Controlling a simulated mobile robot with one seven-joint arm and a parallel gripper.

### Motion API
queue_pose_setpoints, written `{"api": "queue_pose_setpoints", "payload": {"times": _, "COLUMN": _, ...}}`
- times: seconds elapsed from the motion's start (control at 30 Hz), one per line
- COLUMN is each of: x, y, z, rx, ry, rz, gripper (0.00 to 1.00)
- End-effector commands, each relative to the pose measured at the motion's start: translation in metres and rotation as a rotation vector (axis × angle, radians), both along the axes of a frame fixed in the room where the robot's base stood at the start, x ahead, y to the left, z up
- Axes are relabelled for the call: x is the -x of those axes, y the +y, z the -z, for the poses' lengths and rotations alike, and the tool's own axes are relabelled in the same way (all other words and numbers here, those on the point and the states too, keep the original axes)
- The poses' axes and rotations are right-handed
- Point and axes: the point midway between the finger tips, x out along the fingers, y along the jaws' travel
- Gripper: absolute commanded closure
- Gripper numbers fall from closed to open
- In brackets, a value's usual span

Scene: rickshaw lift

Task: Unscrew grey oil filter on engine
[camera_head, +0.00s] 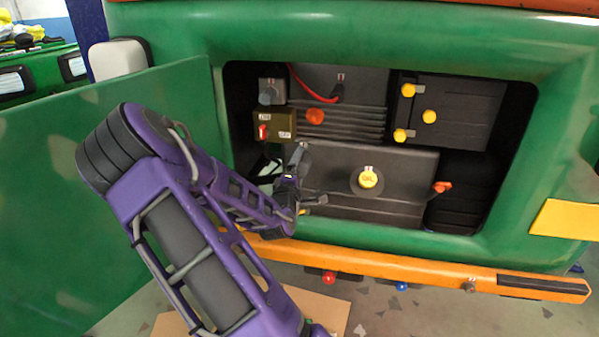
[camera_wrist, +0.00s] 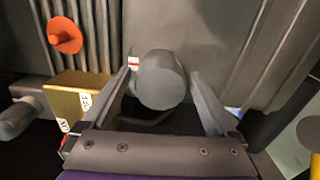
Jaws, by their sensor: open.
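The grey oil filter (camera_wrist: 161,80) is a smooth round cylinder on the dark grey engine, with a small red-and-white label beside it. In the wrist view my gripper (camera_wrist: 162,88) is open, with one finger on each side of the filter. A gap shows between the filter and each finger, wider on the right. In the head view my gripper (camera_head: 306,178) is inside the left part of the engine bay, and I cannot make out the filter clearly behind it. The engine (camera_head: 350,165) sits in the bay of the green rickshaw.
A box with a red switch (camera_head: 264,132), an orange cap (camera_head: 315,117) and a grey knob (camera_head: 269,93) are close above my gripper. A yellow oil cap (camera_head: 367,179) is to the right. The orange bumper (camera_head: 400,267) runs below the bay; the green door (camera_head: 60,190) stands left.

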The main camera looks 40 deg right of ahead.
Motion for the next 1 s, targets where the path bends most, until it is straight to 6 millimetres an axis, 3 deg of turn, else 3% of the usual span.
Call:
{"api": "queue_pose_setpoints", "payload": {"times": 0.5, "x": 0.0005, "y": -0.0002, "z": 0.0059, "rx": -0.508, "ry": -0.600, "rz": -0.001, "gripper": 0.07}}
{"api": "queue_pose_setpoints", "payload": {"times": 0.8, "x": 0.0004, "y": 0.0000, "z": -0.0002, "rx": -0.679, "ry": -0.797, "rz": -0.001, "gripper": 0.07}}
{"api": "queue_pose_setpoints", "payload": {"times": 1.0, "x": 0.0001, "y": 0.0003, "z": 0.0002, "rx": -0.707, "ry": -0.829, "rz": -0.001, "gripper": 0.07}}
